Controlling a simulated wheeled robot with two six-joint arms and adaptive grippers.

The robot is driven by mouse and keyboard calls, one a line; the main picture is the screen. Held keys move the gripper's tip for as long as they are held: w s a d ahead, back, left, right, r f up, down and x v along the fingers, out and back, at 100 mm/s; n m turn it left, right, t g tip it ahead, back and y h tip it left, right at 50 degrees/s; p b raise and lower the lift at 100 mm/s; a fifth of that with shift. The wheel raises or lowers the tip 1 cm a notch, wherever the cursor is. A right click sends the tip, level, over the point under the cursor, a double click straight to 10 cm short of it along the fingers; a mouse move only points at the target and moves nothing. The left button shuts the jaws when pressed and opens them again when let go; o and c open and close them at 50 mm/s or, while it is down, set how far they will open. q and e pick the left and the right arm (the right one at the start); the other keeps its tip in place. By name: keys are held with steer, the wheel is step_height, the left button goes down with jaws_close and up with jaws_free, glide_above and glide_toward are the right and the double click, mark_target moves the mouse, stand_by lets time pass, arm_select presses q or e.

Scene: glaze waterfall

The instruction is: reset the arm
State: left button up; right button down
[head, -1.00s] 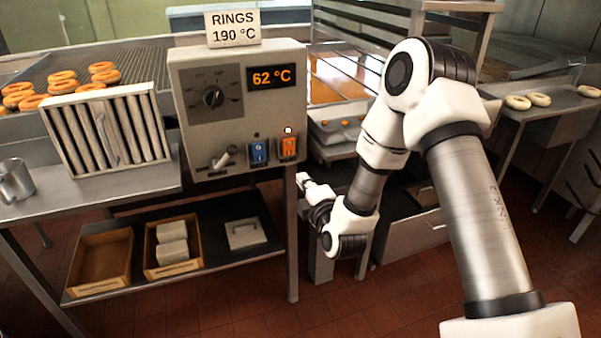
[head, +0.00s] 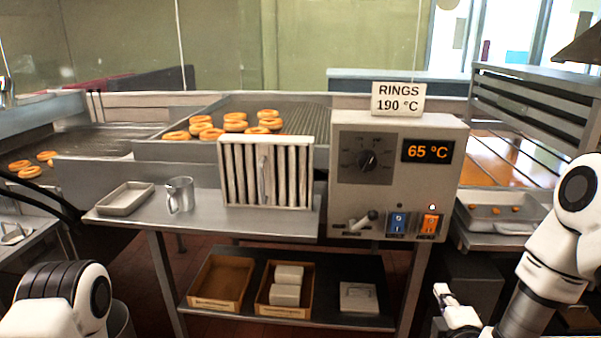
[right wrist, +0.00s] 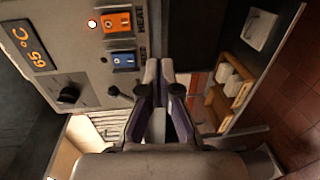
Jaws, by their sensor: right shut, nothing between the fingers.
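My right arm (head: 556,250) comes in at the right edge of the head view. Its gripper (head: 441,291) is low, below and in front of the control box (head: 345,195). In the right wrist view the gripper (right wrist: 158,65) has its fingers together, with nothing held between them. The control box's switches and a lower shelf show beyond the fingertips there. A white and black part of my left arm (head: 62,300) shows at the bottom left of the head view; its gripper is out of view.
The control box reads 65 °C, with blue (head: 397,224) and orange (head: 430,225) switches. A slatted panel (head: 230,185), metal cup (head: 179,194) and tray (head: 125,199) are on the counter (head: 225,222). Boxes (head: 220,283) sit on the shelf below. Rings (head: 236,125) lie behind.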

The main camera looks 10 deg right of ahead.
steer(key=s+a+f+m+g+y+p, duration=0.1)
steer(key=s+a+f+g+y+p, duration=0.1)
steer(key=s+a+f+g, duration=0.5)
steer(key=s+a+f+m+g+y+p, duration=0.1)
steer(key=s+a+f+m+g, duration=0.1)
steer(key=s+f, duration=0.95)
steer(key=s+a+f+m+g, duration=0.1)
steer(key=s+f+m+g, duration=0.5)
steer(key=s+m, duration=0.4)
steer(key=m+g, duration=0.1)
steer(key=m, duration=0.2)
steer(key=shift+s+a+f, duration=0.2)
steer(key=shift+s+a, duration=0.05)
